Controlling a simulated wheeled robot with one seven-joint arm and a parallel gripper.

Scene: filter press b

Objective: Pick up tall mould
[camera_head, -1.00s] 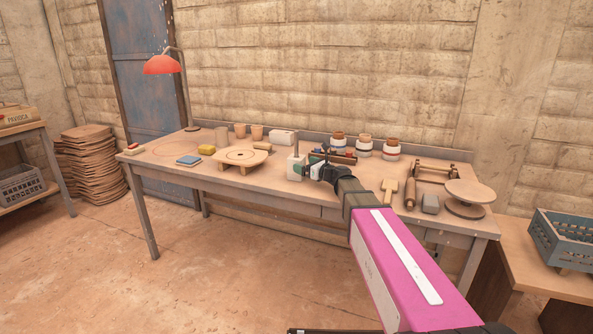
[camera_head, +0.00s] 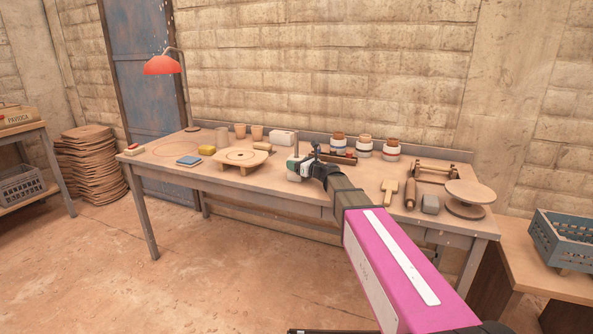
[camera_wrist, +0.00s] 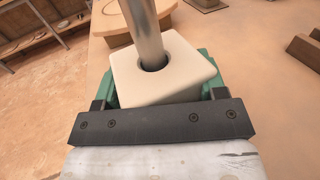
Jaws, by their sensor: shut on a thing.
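The tall mould (camera_wrist: 165,82) is a cream block with rounded edges and a round hole in its top. A metal rod (camera_wrist: 144,32) stands in that hole. In the head view the mould (camera_head: 293,165) is at the middle of the workbench, partly hidden by my gripper (camera_head: 300,172). In the wrist view my gripper (camera_wrist: 160,92) has its green pads on both sides of the block and is shut on it. The mould's lower part is hidden. I cannot tell whether it still touches the bench.
The workbench (camera_head: 345,195) carries a round wooden stand (camera_head: 243,156) left of the mould and a white block (camera_head: 283,136) behind it. Several jars (camera_head: 364,147) stand at the back right. A wooden paddle (camera_head: 389,189) and a turntable (camera_head: 470,192) are farther right.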

